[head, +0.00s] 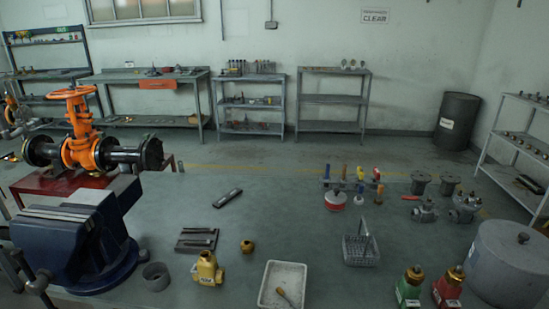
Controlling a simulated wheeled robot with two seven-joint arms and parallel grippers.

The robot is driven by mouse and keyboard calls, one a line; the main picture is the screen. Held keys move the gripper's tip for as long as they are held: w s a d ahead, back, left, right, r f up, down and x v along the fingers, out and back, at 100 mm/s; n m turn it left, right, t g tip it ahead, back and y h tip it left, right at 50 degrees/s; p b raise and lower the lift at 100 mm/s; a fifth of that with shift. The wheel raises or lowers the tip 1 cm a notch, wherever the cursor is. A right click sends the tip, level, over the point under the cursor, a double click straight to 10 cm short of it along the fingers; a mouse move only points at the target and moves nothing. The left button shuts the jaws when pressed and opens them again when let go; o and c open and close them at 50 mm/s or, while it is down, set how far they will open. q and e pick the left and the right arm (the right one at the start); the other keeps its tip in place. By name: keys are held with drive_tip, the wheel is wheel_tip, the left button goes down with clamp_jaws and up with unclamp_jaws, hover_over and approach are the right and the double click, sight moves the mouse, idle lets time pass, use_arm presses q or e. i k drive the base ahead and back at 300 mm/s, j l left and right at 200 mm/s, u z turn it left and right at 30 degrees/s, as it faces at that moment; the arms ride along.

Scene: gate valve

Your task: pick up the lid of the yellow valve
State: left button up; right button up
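The yellow valve (207,271) stands upright on the work surface at the lower middle-left, right of the blue vise. A small brass-coloured round piece (246,246) lies apart from it, a little behind and to its right. It looks like a valve lid, but it is too small to be sure. Neither of my grippers shows in the head view.
A blue vise (75,240) and a grey ring (156,276) stand left. A white tray (264,296) and grey basket (350,256) are right of the valve. Green (408,288) and red (447,288) valves and a large grey drum (505,265) fill the right.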

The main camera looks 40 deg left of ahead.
sight(247, 246)
drive_tip(key=u, duration=1.7)
drive_tip(key=j+z, duration=0.3)
drive_tip(key=j, duration=0.35)
drive_tip(key=i, duration=0.05)
